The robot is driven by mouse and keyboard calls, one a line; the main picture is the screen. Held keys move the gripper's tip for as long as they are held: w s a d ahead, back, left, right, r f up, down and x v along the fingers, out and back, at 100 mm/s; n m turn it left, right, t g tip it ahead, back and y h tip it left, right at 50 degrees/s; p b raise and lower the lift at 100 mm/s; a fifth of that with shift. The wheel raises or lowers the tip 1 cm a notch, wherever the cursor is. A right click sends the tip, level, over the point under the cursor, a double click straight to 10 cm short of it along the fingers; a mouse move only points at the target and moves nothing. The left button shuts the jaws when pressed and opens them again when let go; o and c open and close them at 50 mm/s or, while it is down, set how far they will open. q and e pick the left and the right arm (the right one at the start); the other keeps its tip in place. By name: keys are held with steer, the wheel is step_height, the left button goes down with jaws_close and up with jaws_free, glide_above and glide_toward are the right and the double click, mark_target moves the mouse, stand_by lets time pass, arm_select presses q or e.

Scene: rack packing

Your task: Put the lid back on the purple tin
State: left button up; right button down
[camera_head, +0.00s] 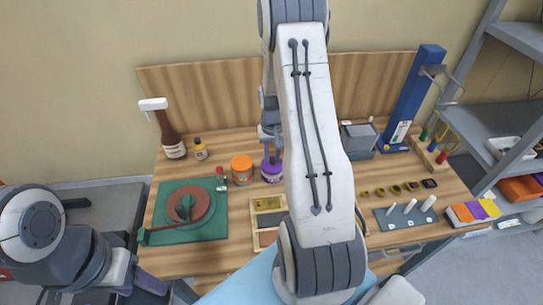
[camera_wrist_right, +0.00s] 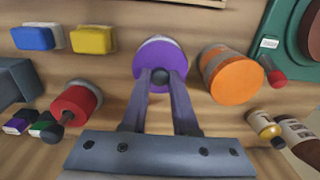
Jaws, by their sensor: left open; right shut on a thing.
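The purple tin (camera_head: 271,174) stands on the wooden table, just right of an orange-lidded jar (camera_head: 242,169). My right gripper (camera_head: 271,150) is directly above the tin, pointing down. In the right wrist view, its fingers (camera_wrist_right: 160,82) are shut on the dark knob of the purple lid (camera_wrist_right: 158,60). The lid lines up with the tin, and a pale rim shows at its far edge. I cannot tell whether the lid is seated or slightly above. My left gripper (camera_head: 160,286) is low at the left, partly cut off by the frame, and away from the tin.
The orange jar (camera_wrist_right: 232,76) is close beside the tin. A red container (camera_wrist_right: 76,102) is on its other side. A green mat (camera_head: 214,228) with a round brown piece lies at left. A brown bottle (camera_head: 170,135) stands behind. My right arm hides the table's middle.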

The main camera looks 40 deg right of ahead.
steer(key=shift+f, duration=0.1)
stand_by(0.8)
steer(key=c, duration=0.6)
jaws_free()
steer(key=shift+o, duration=0.3)
steer(key=o, duration=0.4)
steer(key=shift+s+r+p, duration=0.1)
steer(key=shift+r+p, duration=2.7)
steer(key=shift+r, duration=0.75)
steer(key=shift+c, duration=0.2)
